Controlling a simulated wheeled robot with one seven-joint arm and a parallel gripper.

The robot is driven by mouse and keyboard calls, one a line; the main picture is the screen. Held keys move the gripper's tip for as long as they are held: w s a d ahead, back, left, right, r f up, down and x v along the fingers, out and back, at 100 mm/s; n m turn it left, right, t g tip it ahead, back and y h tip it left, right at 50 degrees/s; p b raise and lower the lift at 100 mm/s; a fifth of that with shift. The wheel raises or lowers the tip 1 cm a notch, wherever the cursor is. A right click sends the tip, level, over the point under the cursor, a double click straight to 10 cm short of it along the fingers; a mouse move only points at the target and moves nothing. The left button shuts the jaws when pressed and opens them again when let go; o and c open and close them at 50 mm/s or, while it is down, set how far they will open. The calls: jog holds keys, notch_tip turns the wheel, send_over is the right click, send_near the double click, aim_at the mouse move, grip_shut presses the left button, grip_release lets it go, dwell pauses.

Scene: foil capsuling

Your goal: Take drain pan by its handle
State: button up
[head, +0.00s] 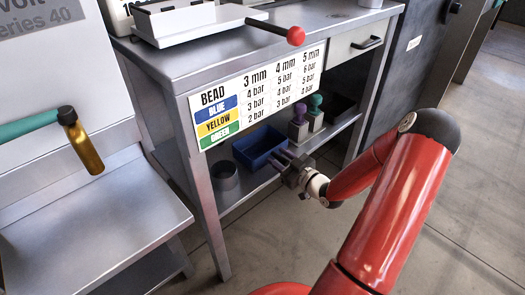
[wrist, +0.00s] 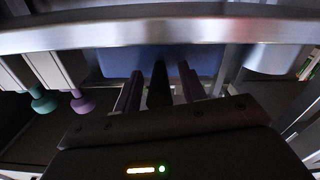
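The blue drain pan (head: 254,150) sits on the lower shelf of the grey bench. In the wrist view the blue pan (wrist: 122,62) lies straight ahead, under the shelf edge. A dark handle (wrist: 158,88) projects from it towards me. My gripper (head: 279,158) has purple fingers and reaches in at the pan's near right side. In the wrist view my gripper (wrist: 160,75) is open, with one finger on each side of the handle and gaps showing between. Whether the fingertips touch the pan is hard to tell.
A grey cup (head: 224,180) stands left of the pan. Purple-topped (head: 298,126) and green-topped (head: 316,112) stamp-like tools stand to the right. The bench top (head: 190,60) and bead chart (head: 258,95) overhang the shelf. A bench leg (head: 208,225) stands at front left.

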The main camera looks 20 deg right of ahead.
grip_shut()
jog(key=shift+r, duration=0.15)
